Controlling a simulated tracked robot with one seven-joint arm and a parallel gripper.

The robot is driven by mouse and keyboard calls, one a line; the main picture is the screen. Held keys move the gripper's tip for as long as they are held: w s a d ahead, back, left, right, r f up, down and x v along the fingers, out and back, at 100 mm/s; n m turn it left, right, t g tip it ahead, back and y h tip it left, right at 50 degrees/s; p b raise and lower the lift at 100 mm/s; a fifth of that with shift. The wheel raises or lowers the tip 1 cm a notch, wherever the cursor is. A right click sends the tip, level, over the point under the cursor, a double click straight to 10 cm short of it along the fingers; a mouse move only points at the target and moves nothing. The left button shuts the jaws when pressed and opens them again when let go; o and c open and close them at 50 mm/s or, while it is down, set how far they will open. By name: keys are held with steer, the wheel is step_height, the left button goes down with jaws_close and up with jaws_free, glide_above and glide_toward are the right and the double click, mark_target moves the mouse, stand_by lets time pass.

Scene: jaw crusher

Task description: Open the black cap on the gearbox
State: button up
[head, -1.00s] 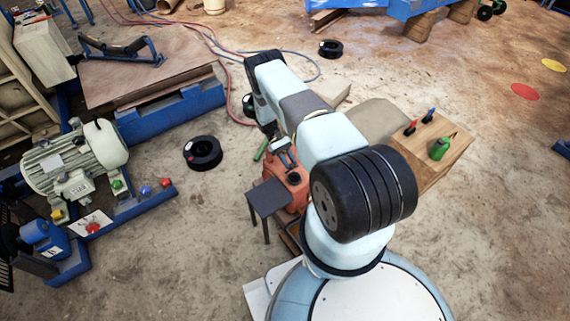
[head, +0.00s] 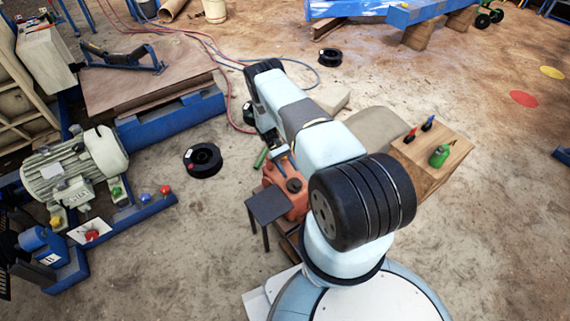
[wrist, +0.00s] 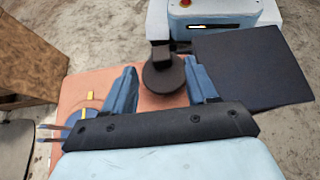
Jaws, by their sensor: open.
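The orange gearbox (head: 292,200) stands in front of my base in the head view, partly behind my arm. Its round black cap (head: 294,185) is on top. In the wrist view the cap (wrist: 163,76) shows as a dark disc with a block at its far edge, above the orange gearbox top (wrist: 90,85). My gripper (wrist: 160,68) is open, with one blue finger left of the cap and one right of it. Both fingers look apart from the cap; their height relative to it is hard to tell. In the head view my arm largely hides the gripper.
A dark flat plate (head: 268,206) is beside the gearbox. A black spool (head: 203,160) lies on the floor to the left, near the motor (head: 75,165).

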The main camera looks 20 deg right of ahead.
steer(key=v, duration=1.3)
steer(key=shift+w, duration=0.25)
steer(key=shift+a+r, duration=0.1)
